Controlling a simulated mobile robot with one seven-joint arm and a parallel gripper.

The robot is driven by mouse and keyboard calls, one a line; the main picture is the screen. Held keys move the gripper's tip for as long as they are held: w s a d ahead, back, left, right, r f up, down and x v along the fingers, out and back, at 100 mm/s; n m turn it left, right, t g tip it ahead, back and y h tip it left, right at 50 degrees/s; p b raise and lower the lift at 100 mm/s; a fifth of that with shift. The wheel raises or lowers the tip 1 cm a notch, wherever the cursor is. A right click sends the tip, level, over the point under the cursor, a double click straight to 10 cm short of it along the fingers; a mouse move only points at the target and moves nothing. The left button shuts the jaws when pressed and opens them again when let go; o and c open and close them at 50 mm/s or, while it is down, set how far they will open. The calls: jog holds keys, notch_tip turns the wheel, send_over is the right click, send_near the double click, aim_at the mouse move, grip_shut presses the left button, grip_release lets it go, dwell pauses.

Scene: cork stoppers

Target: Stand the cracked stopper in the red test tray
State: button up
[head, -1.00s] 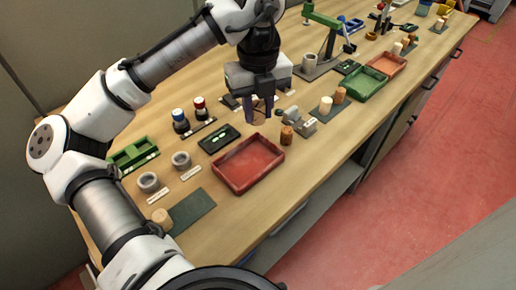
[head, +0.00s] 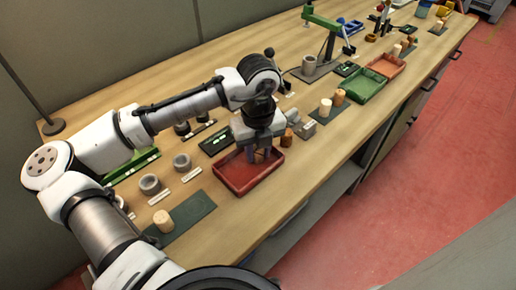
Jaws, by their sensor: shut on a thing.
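The red test tray (head: 238,186) lies on the wooden bench near its front edge, and its visible floor is bare. My gripper (head: 260,157) points down over the far right part of the tray, shut on a small brown stopper (head: 260,156). The fingers cover most of this stopper, so no crack can be made out. I cannot tell whether its lower end touches the tray floor.
A brown stopper (head: 288,138) stands just right of the tray by a grey block (head: 305,130). A dark mat (head: 193,211) with a pale stopper (head: 164,221) lies left. Grey rings (head: 150,184) stand behind. A green tray (head: 366,88) is farther right.

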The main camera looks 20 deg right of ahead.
jog(key=shift+f, duration=0.2)
jog(key=o, duration=0.9)
jog(key=shift+r, duration=0.1)
notch_tip(320, 180, up, 12)
jog(key=shift+r+b, duration=0.15)
jog(key=shift+b, duration=0.45)
